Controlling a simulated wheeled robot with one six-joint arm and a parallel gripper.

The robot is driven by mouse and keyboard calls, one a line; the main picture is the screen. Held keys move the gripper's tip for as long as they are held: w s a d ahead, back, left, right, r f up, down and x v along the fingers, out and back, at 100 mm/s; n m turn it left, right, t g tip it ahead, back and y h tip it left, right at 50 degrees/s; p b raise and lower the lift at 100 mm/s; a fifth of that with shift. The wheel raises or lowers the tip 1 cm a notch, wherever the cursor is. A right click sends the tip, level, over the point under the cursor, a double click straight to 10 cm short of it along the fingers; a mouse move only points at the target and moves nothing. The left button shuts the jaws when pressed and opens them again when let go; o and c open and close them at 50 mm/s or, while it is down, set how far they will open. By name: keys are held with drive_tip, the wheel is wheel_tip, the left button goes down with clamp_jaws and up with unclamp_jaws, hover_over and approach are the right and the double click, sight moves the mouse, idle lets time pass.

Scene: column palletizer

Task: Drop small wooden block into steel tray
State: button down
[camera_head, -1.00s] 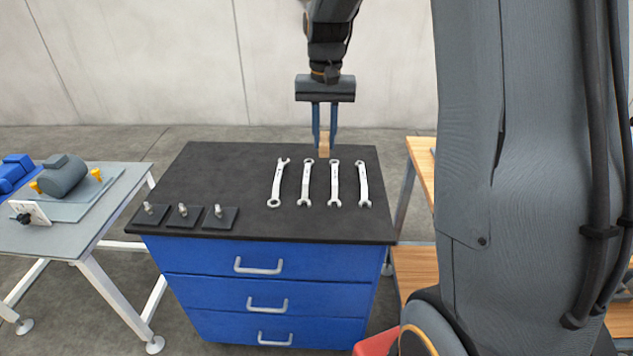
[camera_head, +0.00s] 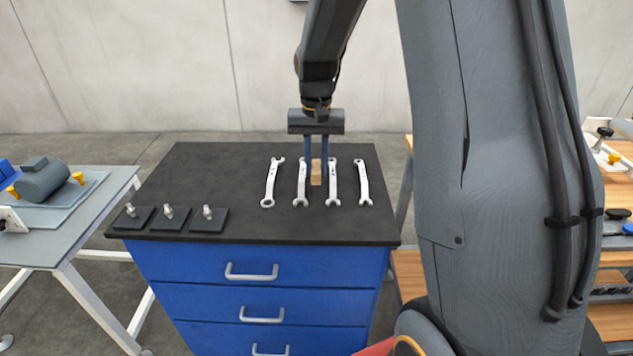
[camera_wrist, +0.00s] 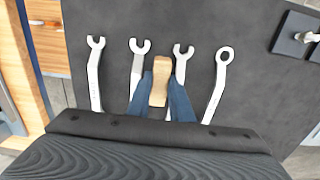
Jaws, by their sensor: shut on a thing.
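A small wooden block (camera_head: 316,172) is between the blue fingers of my gripper (camera_head: 316,178), which is shut on it. In the head view it hangs over the black top of the blue cabinet, among the wrenches. In the wrist view the block (camera_wrist: 160,81) sits upright between the two fingertips of my gripper (camera_wrist: 160,90), with wrenches behind it. How high it is above the top I cannot tell exactly. I see no steel tray in either view.
Several wrenches (camera_head: 363,182) lie in a row on the cabinet top (camera_head: 230,180). Dark plates with metal pegs (camera_head: 208,218) stand at its front left. A grey table (camera_head: 80,230) is at left, and a wooden bench (camera_head: 612,260) with fixtures is at right.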

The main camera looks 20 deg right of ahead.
sight(316, 167)
drive_tip(key=shift+f+p, duration=0.55)
drive_tip(key=shift+f, duration=2.25)
drive_tip(key=c, duration=1.9)
unclamp_jaws()
drive_tip(key=shift+f, duration=0.1)
drive_tip(key=shift+o, duration=0.2)
wheel_tip(316, 167, up, 12)
drive_tip(key=b, duration=0.3)
drive_tip(key=s+a+f+n, duration=0.1)
drive_tip(key=s+a+f, duration=0.1)
drive_tip(key=s, duration=0.4)
drive_tip(key=s+a+f+n, duration=0.2)
drive_tip(key=s+f, duration=0.2)
drive_tip(key=s, duration=0.3)
drive_tip(key=s+a+f+n, duration=0.1)
drive_tip(key=s+a+f, duration=0.1)
drive_tip(key=s, duration=0.5)
drive_tip(key=shift+s+a+f+n+t, duration=0.15)
drive_tip(key=shift+f+n+t, duration=0.15)
drive_tip(key=shift+f+t, duration=0.15)
drive_tip(key=shift+c, duration=0.3)
drive_tip(key=shift+s+f, duration=0.15)
drive_tip(key=shift+s, duration=0.15)
